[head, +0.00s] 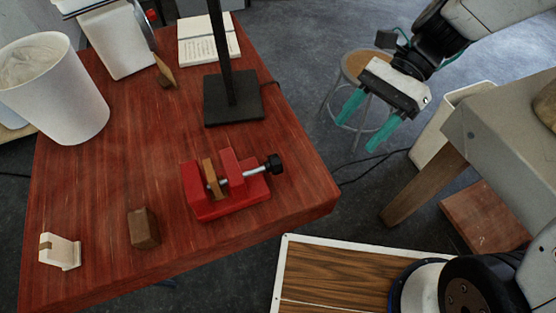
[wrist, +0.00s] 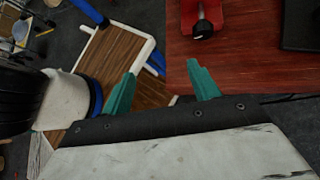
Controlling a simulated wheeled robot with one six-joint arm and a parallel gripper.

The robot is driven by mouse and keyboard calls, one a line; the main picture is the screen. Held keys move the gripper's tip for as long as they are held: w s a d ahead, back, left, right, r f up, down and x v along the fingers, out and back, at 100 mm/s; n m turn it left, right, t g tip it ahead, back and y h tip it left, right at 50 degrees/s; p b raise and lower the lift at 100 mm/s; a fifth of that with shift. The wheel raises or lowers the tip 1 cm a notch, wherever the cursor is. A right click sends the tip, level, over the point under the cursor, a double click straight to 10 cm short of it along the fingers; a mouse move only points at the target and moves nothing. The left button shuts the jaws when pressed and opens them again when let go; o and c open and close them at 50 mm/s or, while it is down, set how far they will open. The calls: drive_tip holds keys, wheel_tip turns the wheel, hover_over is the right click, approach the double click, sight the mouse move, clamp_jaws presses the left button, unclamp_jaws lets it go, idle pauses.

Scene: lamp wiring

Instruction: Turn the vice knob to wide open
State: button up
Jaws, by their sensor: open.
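The red vice (head: 226,200) sits near the front right of the red-brown table in the head view, and part of it shows at the top of the wrist view (wrist: 205,12). Its black knob (head: 273,164) is on the right end of a silver screw. The knob also shows in the wrist view (wrist: 202,29). A brown wooden piece (head: 213,180) stands between the vice jaws. My gripper (head: 361,126) has teal fingers spread apart with nothing between them. It is in the air beyond the table's right edge, to the right of the vice and apart from the knob.
A black stand (head: 234,103) rises from the table behind the vice. A brown block (head: 144,228) and a cream holder (head: 60,251) are at the front left. A white bin (head: 58,90) stands at the left. A stool (head: 358,75) is on the floor behind my gripper.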

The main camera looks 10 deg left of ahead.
sight(278, 163)
drive_tip(key=a+f+m+y, duration=0.1)
drive_tip(key=a+f+m, duration=0.2)
drive_tip(key=w+a+f+m+g+y, duration=0.1)
drive_tip(key=a+f+m, duration=0.1)
drive_tip(key=a+f, duration=0.1)
drive_tip(key=w+a+f+m+g+y, duration=0.1)
drive_tip(key=a+f+m+y, duration=0.1)
drive_tip(key=a+f+m, duration=0.1)
drive_tip(key=shift+w+a+f+m, duration=0.1)
drive_tip(key=shift+f+m, duration=0.05)
drive_tip(key=shift+f, duration=0.3)
drive_tip(key=shift+w+a+f+m, duration=0.1)
drive_tip(key=shift+f+m, duration=0.05)
drive_tip(key=shift+f, duration=0.3)
drive_tip(key=shift+g, duration=0.3)
drive_tip(key=x, duration=0.7)
drive_tip(key=shift+s+a+f, duration=0.1)
drive_tip(key=shift+s+a, duration=0.1)
drive_tip(key=c, duration=1)
